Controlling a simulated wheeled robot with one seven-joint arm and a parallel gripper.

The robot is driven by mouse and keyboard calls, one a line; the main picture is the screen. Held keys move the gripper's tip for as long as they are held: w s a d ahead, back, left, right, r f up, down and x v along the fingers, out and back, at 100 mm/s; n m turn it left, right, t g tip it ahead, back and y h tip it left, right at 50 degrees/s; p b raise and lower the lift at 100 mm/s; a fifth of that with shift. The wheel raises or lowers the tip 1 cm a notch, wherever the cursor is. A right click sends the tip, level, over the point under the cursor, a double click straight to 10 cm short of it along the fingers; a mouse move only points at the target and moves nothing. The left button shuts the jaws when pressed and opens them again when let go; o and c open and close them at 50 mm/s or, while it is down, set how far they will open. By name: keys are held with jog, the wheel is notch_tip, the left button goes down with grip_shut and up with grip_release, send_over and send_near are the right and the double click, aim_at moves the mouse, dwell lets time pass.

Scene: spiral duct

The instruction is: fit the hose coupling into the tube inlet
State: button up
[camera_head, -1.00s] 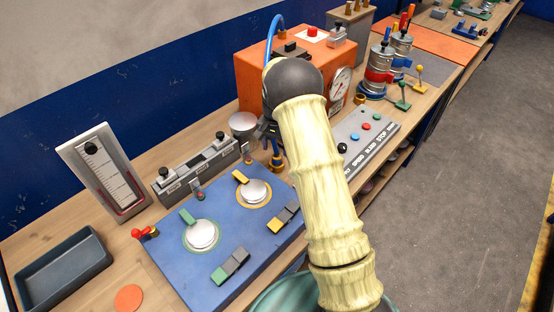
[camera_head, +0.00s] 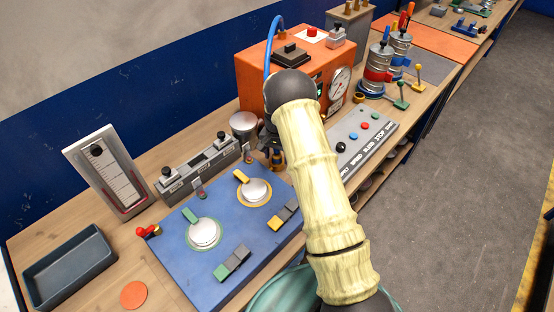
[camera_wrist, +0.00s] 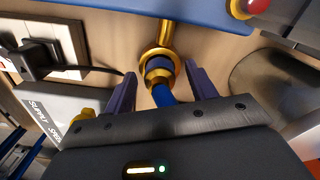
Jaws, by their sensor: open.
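In the wrist view my gripper (camera_wrist: 160,70) is open, its two dark purple fingers apart on either side of a blue hose (camera_wrist: 162,97). The hose ends in a dark coupling (camera_wrist: 158,73) with a brass rim. The coupling sits at the brass ring of the tube inlet (camera_wrist: 149,56), in line with it; how deep it goes in I cannot tell. The fingers show a gap to the hose. In the head view my arm mostly hides the gripper, and the blue hose (camera_head: 268,55) arches over the orange box.
The orange box (camera_head: 252,75) with a gauge stands behind my arm. A blue panel (camera_head: 178,262) with discs and switches lies in front left. A grey button console (camera_head: 372,142) is to the right. A metal cup (camera_head: 243,122) stands close to my gripper.

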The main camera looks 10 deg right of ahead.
aim_at(277, 152)
dwell(0.3)
jog(key=c, duration=1.2)
jog(key=shift+r, duration=0.15)
notch_tip(277, 152, up, 10)
jog(key=b, duration=0.3)
